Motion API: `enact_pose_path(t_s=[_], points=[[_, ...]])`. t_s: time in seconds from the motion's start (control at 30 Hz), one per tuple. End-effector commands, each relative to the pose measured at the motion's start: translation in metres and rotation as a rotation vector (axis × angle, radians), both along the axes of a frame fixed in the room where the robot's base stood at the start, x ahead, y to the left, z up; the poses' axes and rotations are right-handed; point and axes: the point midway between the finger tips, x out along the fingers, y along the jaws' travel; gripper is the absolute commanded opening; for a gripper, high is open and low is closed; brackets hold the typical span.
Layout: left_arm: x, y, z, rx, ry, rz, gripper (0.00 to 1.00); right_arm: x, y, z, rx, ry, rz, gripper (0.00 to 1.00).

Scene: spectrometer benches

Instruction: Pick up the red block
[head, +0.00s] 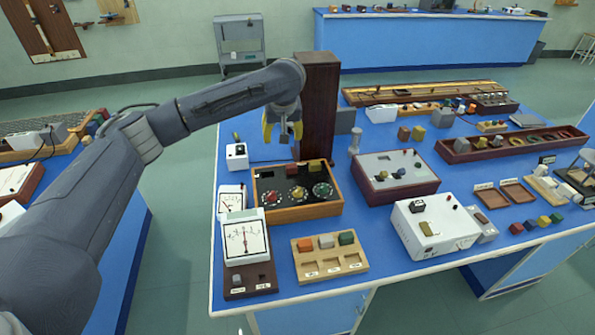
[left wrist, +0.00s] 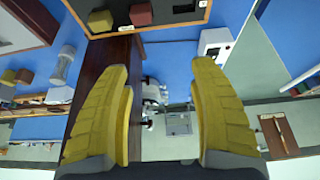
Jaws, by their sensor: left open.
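A small dark red block (head: 292,170) sits at the back of a wood-framed black dial panel (head: 310,213), left of a yellow block (head: 315,166). In the left wrist view the red block (left wrist: 141,13) shows at the top edge, beside the yellow block (left wrist: 100,20). Another red block (head: 517,229) lies at the right front in a row of coloured blocks. My left gripper (head: 283,131), with yellow fingers, is open and empty above and behind the panel, apart from the blocks. It also shows in the left wrist view (left wrist: 162,70). My right gripper is not in view.
A tall dark brown wooden box (head: 320,105) stands right beside my left gripper. White meters (head: 245,238) and a wooden block tray (head: 330,281) stand in front of the panel. White instrument boxes (head: 433,230) are to the right. Bare blue bench shows left of the gripper.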

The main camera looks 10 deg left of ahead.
Motion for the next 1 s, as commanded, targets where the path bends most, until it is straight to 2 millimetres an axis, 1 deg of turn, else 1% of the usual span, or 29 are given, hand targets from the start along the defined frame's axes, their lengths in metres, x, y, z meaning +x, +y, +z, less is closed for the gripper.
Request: enact_pose_path(t_s=[0.03, 0.1, 0.2, 0.27, 0.37, 0.8, 0.9, 1.0], points=[[-0.007, -0.014, 0.001, -0.007, 0.009, 0.002, 0.62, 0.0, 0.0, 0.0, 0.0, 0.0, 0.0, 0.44], [-0.015, -0.027, 0.001, -0.014, 0.022, 0.012, 0.62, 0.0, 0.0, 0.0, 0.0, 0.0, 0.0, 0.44], [-0.022, -0.038, 0.0, -0.021, 0.034, 0.024, 0.62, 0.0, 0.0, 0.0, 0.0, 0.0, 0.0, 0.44], [-0.024, -0.041, -0.004, -0.023, 0.04, 0.028, 0.62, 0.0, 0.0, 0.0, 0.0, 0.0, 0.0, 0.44], [-0.022, -0.041, -0.014, -0.025, 0.044, 0.031, 0.62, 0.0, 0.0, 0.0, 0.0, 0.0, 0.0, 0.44], [0.005, -0.028, -0.085, -0.026, 0.044, 0.033, 0.62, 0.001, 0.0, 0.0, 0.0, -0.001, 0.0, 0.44], [0.009, -0.025, -0.098, -0.025, 0.043, 0.032, 0.62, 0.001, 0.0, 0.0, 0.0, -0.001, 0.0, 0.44], [0.013, -0.023, -0.106, -0.025, 0.042, 0.032, 0.62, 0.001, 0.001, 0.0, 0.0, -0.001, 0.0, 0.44]])
